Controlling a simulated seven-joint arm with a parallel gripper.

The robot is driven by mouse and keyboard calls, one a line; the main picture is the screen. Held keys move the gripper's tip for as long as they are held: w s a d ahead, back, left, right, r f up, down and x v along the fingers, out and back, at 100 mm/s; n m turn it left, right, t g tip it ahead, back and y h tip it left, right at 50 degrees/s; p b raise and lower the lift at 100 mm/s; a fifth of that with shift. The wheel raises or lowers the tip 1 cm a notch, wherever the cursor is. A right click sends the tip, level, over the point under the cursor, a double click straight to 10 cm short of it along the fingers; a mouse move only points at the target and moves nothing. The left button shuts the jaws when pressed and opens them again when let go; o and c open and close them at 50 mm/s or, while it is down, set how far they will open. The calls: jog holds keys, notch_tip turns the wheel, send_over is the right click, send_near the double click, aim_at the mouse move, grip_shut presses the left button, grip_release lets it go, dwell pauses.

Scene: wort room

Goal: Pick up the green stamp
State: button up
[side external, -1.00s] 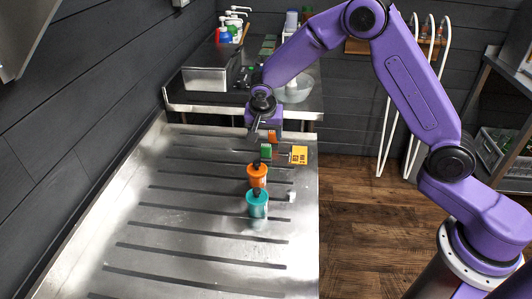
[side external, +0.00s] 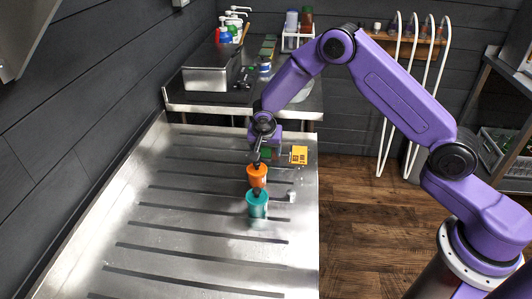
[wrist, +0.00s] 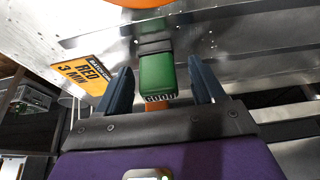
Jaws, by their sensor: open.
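The green stamp (wrist: 157,75) stands between the two open fingers of my gripper (wrist: 162,85) in the wrist view, with a gap on each side. Its black top band and some lettering on its lower edge show there. In the side view only a small part of the green stamp (side external: 265,154) shows behind my gripper (side external: 260,153), which is low over the steel table. Whether the fingers touch the stamp cannot be told from the side view.
A yellow card (side external: 299,155) stands to the right, and a small pale block (side external: 291,196) lies near the table's right edge. The table's left part is clear.

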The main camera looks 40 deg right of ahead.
jog(key=shift+c, duration=0.3)
jog(key=c, duration=1)
jog(key=shift+c, duration=0.2)
jog(key=shift+r, duration=0.5)
notch_tip(320, 180, up, 2)
jog(key=shift+r, duration=0.1)
jog(key=s+d+r, duration=0.1)
jog(key=s+r, duration=0.8)
jog(key=s, duration=0.5)
jog(key=shift+d+r, duration=0.25)
jog(key=shift+r, duration=0.15)
